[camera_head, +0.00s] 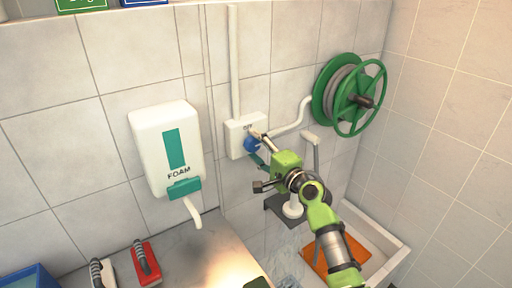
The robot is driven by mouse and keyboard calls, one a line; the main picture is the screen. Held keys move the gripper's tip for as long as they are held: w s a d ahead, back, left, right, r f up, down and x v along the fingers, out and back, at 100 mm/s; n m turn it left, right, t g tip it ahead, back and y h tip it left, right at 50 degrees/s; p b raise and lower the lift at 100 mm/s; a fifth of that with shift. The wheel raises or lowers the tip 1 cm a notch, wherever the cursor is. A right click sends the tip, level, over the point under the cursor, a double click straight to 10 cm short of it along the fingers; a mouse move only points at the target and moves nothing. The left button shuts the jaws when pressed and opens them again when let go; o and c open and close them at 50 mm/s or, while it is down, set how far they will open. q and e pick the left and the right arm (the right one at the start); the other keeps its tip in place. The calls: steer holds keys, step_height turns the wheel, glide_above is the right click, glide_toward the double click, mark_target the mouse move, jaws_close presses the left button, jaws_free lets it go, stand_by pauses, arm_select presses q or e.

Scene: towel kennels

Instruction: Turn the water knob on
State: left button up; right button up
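The water knob (252,145) is a small blue knob on the white wall box (238,126), at the middle of the head view. My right gripper (256,147) reaches up to it from the lower right. Its fingers are spread, one passing above the knob and one below it, and the arm partly hides the area behind. I cannot tell whether the fingers touch the knob. My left gripper is not in view.
A white foam dispenser (166,149) hangs left of the knob. A green hose reel (350,95) is on the wall at the right. Below are a basin (385,268) with an orange item (322,262) and a red-based brush (146,264).

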steer(key=shift+s, duration=0.1)
steer(key=v, duration=1.2)
